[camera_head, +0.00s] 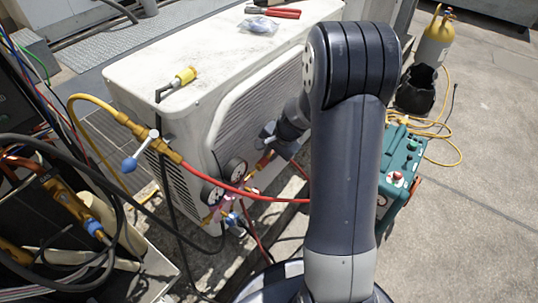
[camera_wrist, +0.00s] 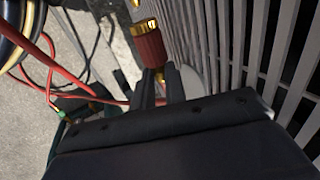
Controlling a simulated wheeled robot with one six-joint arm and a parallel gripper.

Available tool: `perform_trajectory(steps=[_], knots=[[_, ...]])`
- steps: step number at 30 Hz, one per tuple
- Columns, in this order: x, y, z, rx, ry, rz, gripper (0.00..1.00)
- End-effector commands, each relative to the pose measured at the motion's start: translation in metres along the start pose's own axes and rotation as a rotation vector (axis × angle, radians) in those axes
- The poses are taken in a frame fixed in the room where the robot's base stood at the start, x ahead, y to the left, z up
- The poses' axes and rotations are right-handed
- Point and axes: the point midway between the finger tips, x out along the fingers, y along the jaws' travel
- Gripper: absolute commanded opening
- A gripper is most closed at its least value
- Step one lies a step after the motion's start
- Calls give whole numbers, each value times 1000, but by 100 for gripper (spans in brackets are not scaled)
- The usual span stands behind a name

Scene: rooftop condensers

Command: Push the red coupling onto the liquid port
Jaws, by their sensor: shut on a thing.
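In the wrist view the red coupling (camera_wrist: 151,47), a ribbed red sleeve with brass at both ends, stands just beyond my gripper (camera_wrist: 160,78). The dark fingers are close together and shut on its near end; the exact contact is partly hidden. In the head view my gripper (camera_head: 268,138) is beside the condenser's grille, with the red coupling (camera_head: 263,160) small below it. Brass shows at the coupling's far end and at the wrist view's top edge. I cannot tell which piece is the liquid port, or whether the coupling touches it.
The white condenser (camera_head: 150,75) stands close beside my gripper; its grille (camera_wrist: 255,50) fills the wrist view's right. Round gauges (camera_head: 233,170) and a red hose (camera_head: 255,195) are near. A teal machine (camera_head: 402,160) stands right of my arm. Open concrete (camera_head: 480,220) lies at right.

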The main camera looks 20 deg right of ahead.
Motion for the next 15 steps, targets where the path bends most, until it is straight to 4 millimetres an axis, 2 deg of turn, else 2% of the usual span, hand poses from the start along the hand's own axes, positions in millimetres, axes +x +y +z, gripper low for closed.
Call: perform_trajectory(steps=[15], knots=[[0,0,-20,1,0,0,0]])
